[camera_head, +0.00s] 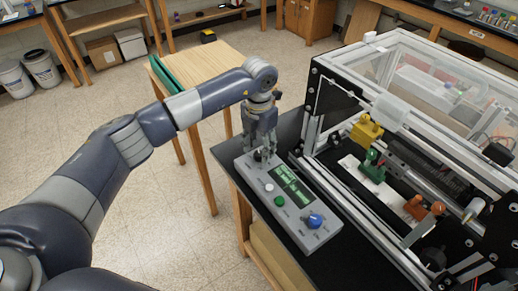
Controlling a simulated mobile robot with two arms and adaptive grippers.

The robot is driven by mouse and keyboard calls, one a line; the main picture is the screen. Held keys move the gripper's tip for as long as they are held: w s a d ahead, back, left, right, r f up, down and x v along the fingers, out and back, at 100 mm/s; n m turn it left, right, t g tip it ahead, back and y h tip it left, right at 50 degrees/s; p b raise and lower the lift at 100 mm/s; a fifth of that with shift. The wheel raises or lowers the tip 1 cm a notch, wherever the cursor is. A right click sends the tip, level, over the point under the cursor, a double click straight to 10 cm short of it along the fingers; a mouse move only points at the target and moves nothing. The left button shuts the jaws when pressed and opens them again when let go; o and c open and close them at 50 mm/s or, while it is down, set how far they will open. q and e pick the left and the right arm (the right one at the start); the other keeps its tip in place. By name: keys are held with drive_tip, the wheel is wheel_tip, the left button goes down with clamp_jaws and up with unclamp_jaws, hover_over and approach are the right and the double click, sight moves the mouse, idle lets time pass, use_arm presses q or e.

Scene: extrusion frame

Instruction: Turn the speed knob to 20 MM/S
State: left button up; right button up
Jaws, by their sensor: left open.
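A grey control box (300,238) lies on the black bench top, with a lit green display (291,186) on its face. A blue knob (315,220) sits at its near end, with a green button (279,201) and a white button (268,187) along its left side. A dark knob sits at the far end, mostly hidden by my left gripper (262,153). That gripper is open and points down, its fingers at the dark knob; I cannot tell whether they touch it. The display text and knob labels are too small to read. My right gripper is not in view.
A clear-walled machine with an aluminium extrusion frame (345,120) stands right of the box. Inside are yellow (367,131), green (373,166) and orange (415,207) parts. A wooden table (205,68) stands behind my left arm.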

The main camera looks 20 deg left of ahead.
sight(259, 154)
use_arm(q)
wheel_tip(259, 154, up, 11)
idle(0.3)
drive_tip(key=shift+f, duration=0.1)
